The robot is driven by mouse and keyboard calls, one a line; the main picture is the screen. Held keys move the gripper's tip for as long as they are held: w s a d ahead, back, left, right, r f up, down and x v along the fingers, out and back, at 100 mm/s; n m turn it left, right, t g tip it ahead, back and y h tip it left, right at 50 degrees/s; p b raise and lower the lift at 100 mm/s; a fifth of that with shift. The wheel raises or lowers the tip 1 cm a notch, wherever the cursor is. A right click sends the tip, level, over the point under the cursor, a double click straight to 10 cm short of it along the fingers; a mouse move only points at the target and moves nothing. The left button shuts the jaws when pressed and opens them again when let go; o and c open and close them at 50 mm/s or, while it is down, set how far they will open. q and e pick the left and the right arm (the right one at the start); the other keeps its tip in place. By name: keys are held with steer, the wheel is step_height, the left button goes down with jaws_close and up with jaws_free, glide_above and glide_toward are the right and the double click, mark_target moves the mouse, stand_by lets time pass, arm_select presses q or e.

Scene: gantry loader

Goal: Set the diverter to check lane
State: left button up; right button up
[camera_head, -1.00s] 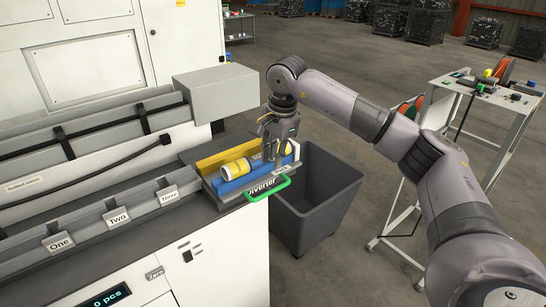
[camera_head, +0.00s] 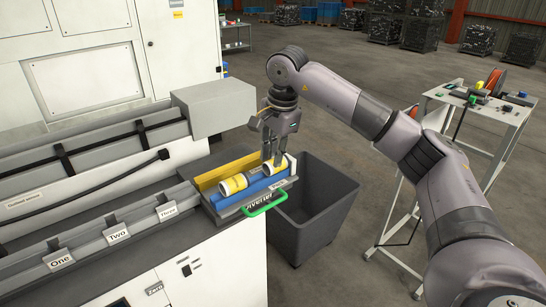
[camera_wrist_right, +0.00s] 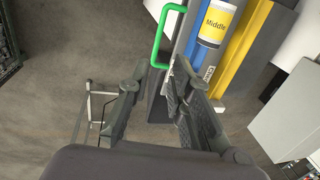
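The diverter (camera_head: 228,214) is a grey tray at the end of the bench, with "Diverter" lettered on its front edge and a green loop handle (camera_head: 265,205). The handle also shows at the top of the right wrist view (camera_wrist_right: 158,38). Yellow (camera_head: 222,170) and blue (camera_head: 254,187) strips run along the tray. My right gripper (camera_head: 270,158) hangs over the tray's right part, behind the handle in the head view. In the wrist view its two fingers (camera_wrist_right: 158,82) stand apart with nothing held between them, and the handle is beyond the tips. My left gripper is not in view.
Yellow-and-white cylinders (camera_head: 232,185) lie on the tray; one in the wrist view reads "Middle" (camera_wrist_right: 215,22). A dark bin (camera_head: 325,222) stands below right. Plates "One" (camera_head: 60,259), "Two" (camera_head: 118,235) and "Three" (camera_head: 167,211) line the bench. A grey box (camera_head: 214,108) juts out behind.

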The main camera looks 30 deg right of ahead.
steer(key=shift+r, duration=0.15)
stand_by(0.3)
step_height(320, 180, up, 12)
steer(key=s, duration=0.2)
steer(key=shift+s+d+f, duration=0.15)
steer(key=shift+f, duration=0.05)
stand_by(0.4)
